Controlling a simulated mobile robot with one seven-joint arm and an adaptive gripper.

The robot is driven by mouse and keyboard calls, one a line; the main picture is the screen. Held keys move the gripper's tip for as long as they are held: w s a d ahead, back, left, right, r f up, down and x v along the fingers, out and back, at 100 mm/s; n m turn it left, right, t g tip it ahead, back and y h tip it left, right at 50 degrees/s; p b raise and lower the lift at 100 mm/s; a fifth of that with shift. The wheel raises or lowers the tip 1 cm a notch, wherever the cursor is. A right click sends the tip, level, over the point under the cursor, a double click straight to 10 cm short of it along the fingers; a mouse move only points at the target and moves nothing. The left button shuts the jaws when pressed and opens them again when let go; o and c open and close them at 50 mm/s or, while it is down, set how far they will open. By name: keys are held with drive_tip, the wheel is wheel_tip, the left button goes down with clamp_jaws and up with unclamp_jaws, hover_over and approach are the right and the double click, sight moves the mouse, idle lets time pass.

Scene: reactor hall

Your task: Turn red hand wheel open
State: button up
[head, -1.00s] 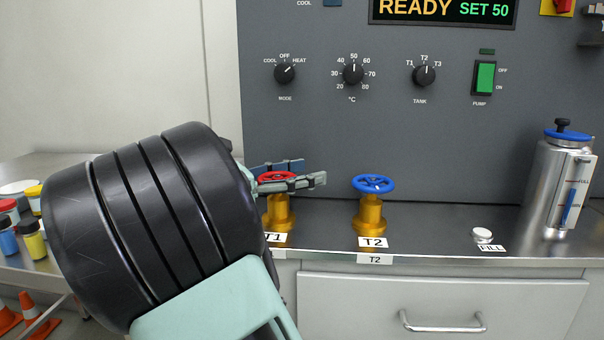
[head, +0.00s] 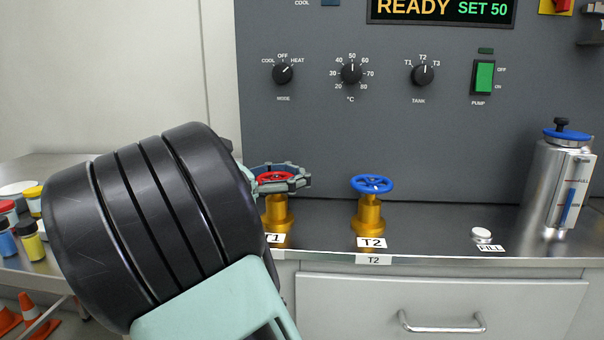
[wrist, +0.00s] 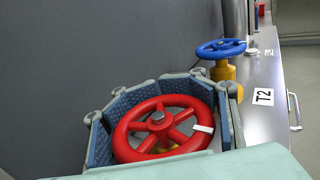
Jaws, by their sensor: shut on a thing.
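The red hand wheel (head: 274,176) sits on a brass valve body (head: 277,212) behind the T1 label, partly hidden by my arm in the head view. In the wrist view the red wheel (wrist: 165,128) shows its spokes, its grey hub and a white mark on the right of its rim. My gripper (head: 300,176) is shut around the wheel. In the wrist view its fingers curve around both sides of the rim, and their tips (wrist: 158,82) come close together at the far side.
A blue hand wheel (head: 372,184) on a brass valve stands to the right, behind the T2 label. A steel canister (head: 553,185) and a white FILL cap (head: 482,234) are further right. The grey control panel (head: 330,130) rises close behind the valves. Paint jars (head: 30,235) stand at far left.

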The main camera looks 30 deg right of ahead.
drive_tip(key=shift+w+a+t+p, duration=0.2)
drive_tip(key=shift+a+t+p, duration=0.1)
drive_tip(key=shift+a, duration=0.05)
